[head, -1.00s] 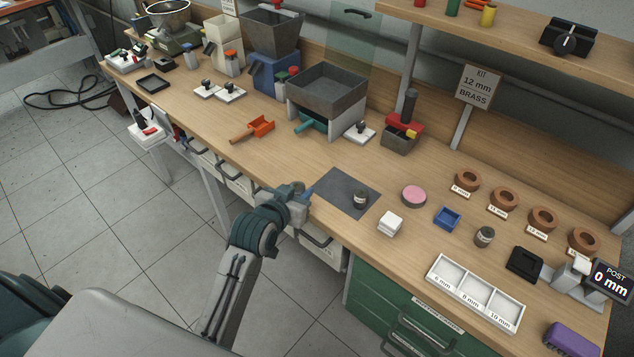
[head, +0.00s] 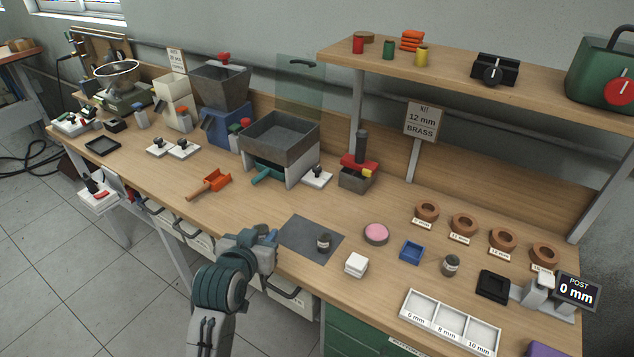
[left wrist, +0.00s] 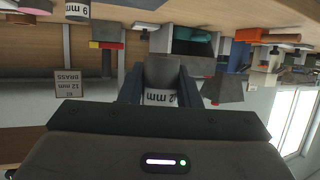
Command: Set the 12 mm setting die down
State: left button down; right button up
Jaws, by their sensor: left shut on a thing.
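My left gripper (head: 264,238) is at the front edge of the bench, just left of the dark grey mat (head: 300,232). In the left wrist view, which is upside down, it is shut on the 12 mm setting die (left wrist: 162,82), a grey cylinder with a white label reading "12 mm". The die sits between the two fingers (left wrist: 160,88). In the head view the held die is mostly hidden by the gripper. A small labelled cylinder (head: 323,242) stands on the mat; a cylinder marked "9 mm" (left wrist: 78,10) shows in the wrist view. My right gripper is not in view.
A white compartment tray (head: 450,322) lies at the front right. The mat's left part is clear.

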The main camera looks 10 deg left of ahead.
pick_arm(q)
jog(key=shift+h, duration=0.3)
jog(key=s+a+f, duration=0.1)
jog(key=f, duration=0.1)
jog(key=s+a+f, duration=0.1)
jog(key=f, duration=0.1)
jog(key=shift+s+a, duration=0.3)
jog(key=shift+s, duration=0.05)
jog(key=shift+w, duration=0.1)
jog(key=p, duration=0.4)
send_over(292, 231)
jog(key=shift+s+a+f, duration=0.2)
jog(key=shift+s+f, duration=0.2)
jog(key=shift+f, duration=0.2)
jog(key=shift+w+d, duration=0.25)
jog(key=shift+w, duration=0.35)
notch_tip(292, 231, down, 2)
jog(key=shift+f+p, duration=0.2)
jog(key=shift+p, duration=0.85)
jog(key=shift+s+a+f, duration=0.1)
jog(key=shift+f, duration=0.35)
